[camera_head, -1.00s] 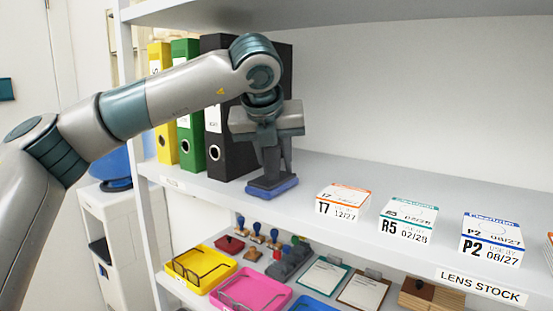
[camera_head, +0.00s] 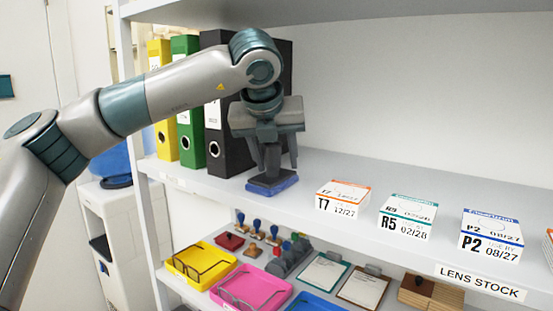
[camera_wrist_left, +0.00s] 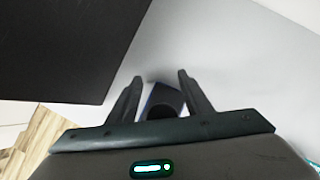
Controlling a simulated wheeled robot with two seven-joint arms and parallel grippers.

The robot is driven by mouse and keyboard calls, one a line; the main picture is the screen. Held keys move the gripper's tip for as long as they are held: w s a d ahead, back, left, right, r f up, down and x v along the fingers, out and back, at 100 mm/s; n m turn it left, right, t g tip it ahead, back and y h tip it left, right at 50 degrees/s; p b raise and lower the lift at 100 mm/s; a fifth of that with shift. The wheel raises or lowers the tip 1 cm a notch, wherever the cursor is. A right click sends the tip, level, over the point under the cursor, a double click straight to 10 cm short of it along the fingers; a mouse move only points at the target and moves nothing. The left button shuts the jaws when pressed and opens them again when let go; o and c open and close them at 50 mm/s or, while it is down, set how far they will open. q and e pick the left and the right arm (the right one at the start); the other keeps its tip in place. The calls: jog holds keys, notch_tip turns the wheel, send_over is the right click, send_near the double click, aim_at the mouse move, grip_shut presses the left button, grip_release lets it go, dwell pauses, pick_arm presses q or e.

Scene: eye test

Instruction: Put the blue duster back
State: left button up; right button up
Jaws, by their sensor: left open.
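The blue duster (camera_head: 272,186) stands flat on the upper shelf, beside the black binder. It has a blue base with a dark block and handle above; it also shows in the left wrist view (camera_wrist_left: 164,97), partly hidden by my gripper. My left gripper (camera_head: 276,160) is open just above the duster's base, its fingers apart on either side of the handle. In the left wrist view my left gripper (camera_wrist_left: 160,78) shows spread fingers with the duster between them. My right gripper is not in view.
The black binder (camera_head: 222,150), green binder (camera_head: 186,128) and yellow binder (camera_head: 162,130) stand close on the left. Lens boxes (camera_head: 343,197) sit to the right along the upper shelf (camera_head: 330,165). The lower shelf holds a yellow tray (camera_head: 183,272) and a pink tray (camera_head: 265,295).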

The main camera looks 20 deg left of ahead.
aim_at(268, 180)
pick_arm(q)
jog(key=shift+s+r, duration=0.3)
jog(key=shift+r, duration=0.1)
jog(key=b+v, duration=0.1)
jog(key=v, duration=0.4)
jog(key=shift+s+d+r+b, duration=0.1)
jog(key=shift+s+r+b, duration=0.15)
jog(key=shift+r+b, duration=0.05)
jog(key=shift+b+v, duration=0.35)
jog(key=shift+v, duration=2.25)
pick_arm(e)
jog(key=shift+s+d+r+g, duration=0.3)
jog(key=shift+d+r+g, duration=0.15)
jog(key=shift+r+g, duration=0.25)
pick_arm(q)
jog(key=shift+f, duration=0.1)
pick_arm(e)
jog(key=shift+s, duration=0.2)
